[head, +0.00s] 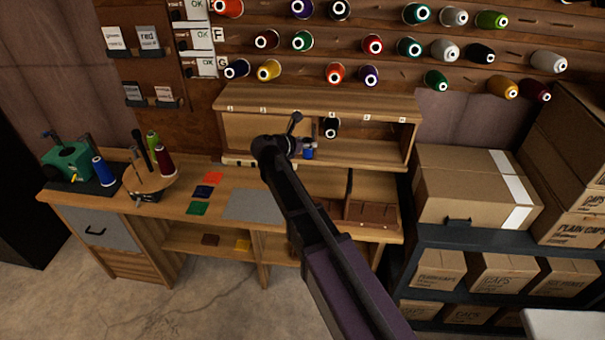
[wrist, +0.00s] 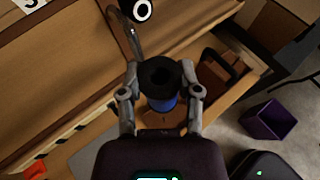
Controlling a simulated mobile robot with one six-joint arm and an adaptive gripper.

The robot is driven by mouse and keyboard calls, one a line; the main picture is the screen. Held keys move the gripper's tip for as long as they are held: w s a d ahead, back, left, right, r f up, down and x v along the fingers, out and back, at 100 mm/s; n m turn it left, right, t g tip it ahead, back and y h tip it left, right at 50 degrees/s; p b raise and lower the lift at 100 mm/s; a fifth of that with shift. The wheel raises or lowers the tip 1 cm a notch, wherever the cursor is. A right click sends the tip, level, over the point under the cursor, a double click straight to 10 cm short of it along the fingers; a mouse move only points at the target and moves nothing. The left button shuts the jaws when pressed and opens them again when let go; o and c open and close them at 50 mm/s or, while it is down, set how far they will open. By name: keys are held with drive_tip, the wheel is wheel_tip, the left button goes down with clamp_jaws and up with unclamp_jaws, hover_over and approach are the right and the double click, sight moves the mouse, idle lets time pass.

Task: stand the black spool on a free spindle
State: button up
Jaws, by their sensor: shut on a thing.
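My gripper (wrist: 160,72) has its two fingers closed on a black spool (wrist: 159,75), seen nearly end-on with a dark hole in its middle. A blue thing shows just below it in the wrist view (wrist: 162,103), and in the head view a small blue thing (head: 308,154) shows by the gripper in the shelf unit. I cannot tell whether the blue touches the held spool. In the head view my arm reaches up to the shelf unit (head: 320,102). A round spindle stand (head: 148,180) on the bench at left holds green and maroon spools; its free spindles are hard to make out.
Another black spool (head: 331,127) with a white core points outward at the shelf unit. A blue spool (head: 103,170) and a green machine (head: 68,160) stand at the bench's left. Colored squares (head: 207,190) lie on the bench. Wall spools hang above; boxes (head: 475,185) stand right.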

drive_tip(key=shift+w, duration=0.1)
drive_tip(key=shift+a, duration=0.1)
wheel_tip(320, 180, down, 15)
drive_tip(key=m+g+h+b, duration=0.1)
drive_tip(key=b, duration=1.4)
drive_tip(key=shift+m+h, duration=0.3)
drive_tip(key=shift+m, duration=0.1)
drive_tip(key=shift+f+b, duration=5.1)
drive_tip(key=shift+f+b, duration=0.35)
